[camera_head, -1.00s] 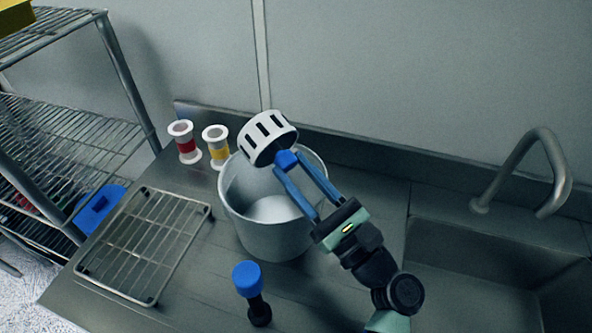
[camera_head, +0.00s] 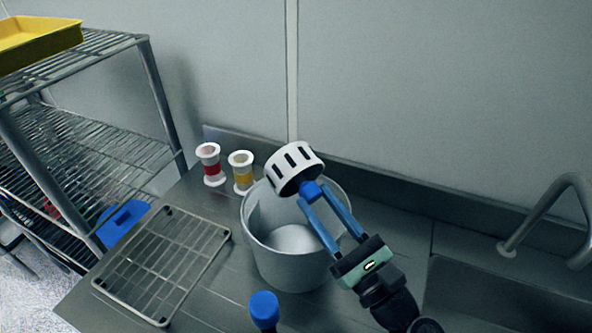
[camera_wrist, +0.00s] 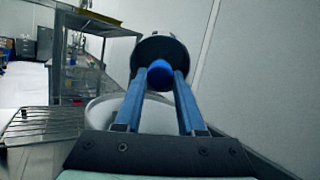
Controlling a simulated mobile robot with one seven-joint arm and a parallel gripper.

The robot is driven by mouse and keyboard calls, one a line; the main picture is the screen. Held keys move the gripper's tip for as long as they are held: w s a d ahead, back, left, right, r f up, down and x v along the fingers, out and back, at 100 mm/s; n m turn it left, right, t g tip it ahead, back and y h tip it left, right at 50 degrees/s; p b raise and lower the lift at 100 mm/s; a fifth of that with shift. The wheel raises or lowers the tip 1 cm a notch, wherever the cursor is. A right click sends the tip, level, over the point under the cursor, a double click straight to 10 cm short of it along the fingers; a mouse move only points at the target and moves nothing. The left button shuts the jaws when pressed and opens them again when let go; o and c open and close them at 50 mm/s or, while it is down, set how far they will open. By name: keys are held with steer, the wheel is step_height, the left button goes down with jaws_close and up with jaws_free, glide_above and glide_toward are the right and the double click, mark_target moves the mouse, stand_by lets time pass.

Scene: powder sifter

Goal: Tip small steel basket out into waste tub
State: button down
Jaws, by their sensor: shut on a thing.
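The small steel basket (camera_head: 293,168), a slotted light-metal cylinder with a blue handle knob, is held above the far rim of the waste tub. My gripper (camera_head: 309,193) is shut on its blue knob; the wrist view also shows the blue fingers closed on the knob (camera_wrist: 160,73), with the dark round side of the basket (camera_wrist: 160,48) beyond. The basket is tilted on its side; its inside is hidden in both views. The waste tub (camera_head: 292,268), a large grey-white round bucket, stands on the steel counter below. Its visible floor looks bare.
Two white spools, one with a red band (camera_head: 211,165) and one with a yellow band (camera_head: 242,173), stand left of the tub. A wire rack (camera_head: 162,262) lies further left. A blue-topped tool (camera_head: 264,308) stands in front. A sink with a tap (camera_head: 560,215) is at right.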

mark_target(310, 184)
steer(key=shift+r, duration=0.15)
steer(key=shift+r+p, duration=0.3)
steer(key=shift+p, duration=0.8)
steer(key=shift+g+h+p, duration=0.4)
steer(key=shift+p, duration=0.45)
steer(key=g+h+p, duration=0.1)
steer(key=p, duration=0.5)
steer(key=r+g+h+p, duration=0.1)
steer(key=g+p, duration=0.1)
steer(key=p, duration=0.5)
steer(key=shift+r+h, duration=0.3)
steer(key=shift+h, duration=0.1)
steer(key=shift+f+p, duration=0.15)
steer(key=shift+p, duration=0.35)
steer(key=shift+r+g+h+p, duration=0.3)
steer(key=shift+r+g+p, duration=0.1)
steer(key=shift+p, duration=1.3)
steer(key=r+g+h+p, duration=0.1)
steer(key=g+h+p, duration=0.1)
steer(key=p, duration=0.7)
steer(key=shift+r+g, duration=0.1)
steer(key=shift+g, duration=0.2)
